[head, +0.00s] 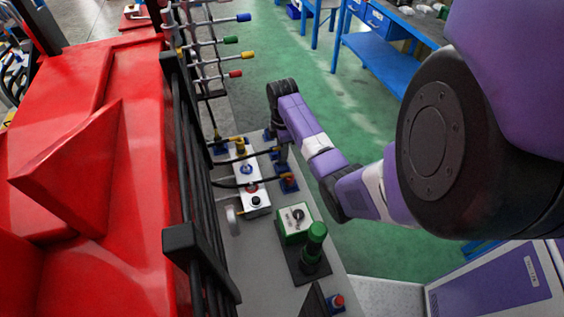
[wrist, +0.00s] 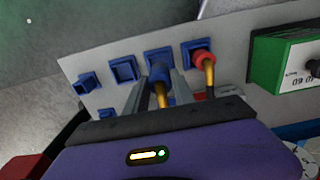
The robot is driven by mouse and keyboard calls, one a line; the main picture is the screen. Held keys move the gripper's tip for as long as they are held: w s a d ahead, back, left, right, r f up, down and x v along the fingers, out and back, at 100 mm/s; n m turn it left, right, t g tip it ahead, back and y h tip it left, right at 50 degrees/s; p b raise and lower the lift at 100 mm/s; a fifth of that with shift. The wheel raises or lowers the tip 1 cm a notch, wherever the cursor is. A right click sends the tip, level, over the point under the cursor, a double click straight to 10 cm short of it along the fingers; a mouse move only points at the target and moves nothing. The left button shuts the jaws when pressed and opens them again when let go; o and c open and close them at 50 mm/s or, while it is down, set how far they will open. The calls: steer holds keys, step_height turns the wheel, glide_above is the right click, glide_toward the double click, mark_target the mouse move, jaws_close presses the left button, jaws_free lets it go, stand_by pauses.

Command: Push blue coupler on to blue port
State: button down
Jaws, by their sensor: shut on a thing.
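In the wrist view my gripper (wrist: 163,97) is shut on the blue coupler (wrist: 157,76), a blue head with a brass stem between the two grey fingers. The coupler's head is in front of a square blue port (wrist: 153,56) on a grey panel (wrist: 225,35). I cannot tell whether it is seated or only touching, as the fingers and the coupler itself hide the contact. In the head view my gripper (head: 282,145) is small beside the panel, and the coupler cannot be made out.
A red coupler (wrist: 202,58) sits at the port just right of the blue one. Other blue sockets (wrist: 122,69) are to the left. A green box (wrist: 285,62) stands at the right. In the head view, a black railing (head: 190,150) and red machine (head: 90,190) border the bench's left.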

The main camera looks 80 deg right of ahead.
steer(key=w+a+r, duration=0.6)
steer(key=w+r, duration=0.4)
steer(key=w, duration=0.2)
step_height(320, 180, down, 5)
steer(key=shift+a+r+b, duration=0.1)
steer(key=shift+r+b, duration=0.1)
steer(key=shift+b, duration=0.6)
steer(key=shift+f, duration=0.65)
steer(key=shift+f+b, duration=0.65)
steer(key=shift+f, duration=0.8)
steer(key=c, duration=1)
jaws_free()
steer(key=shift+r, duration=0.1)
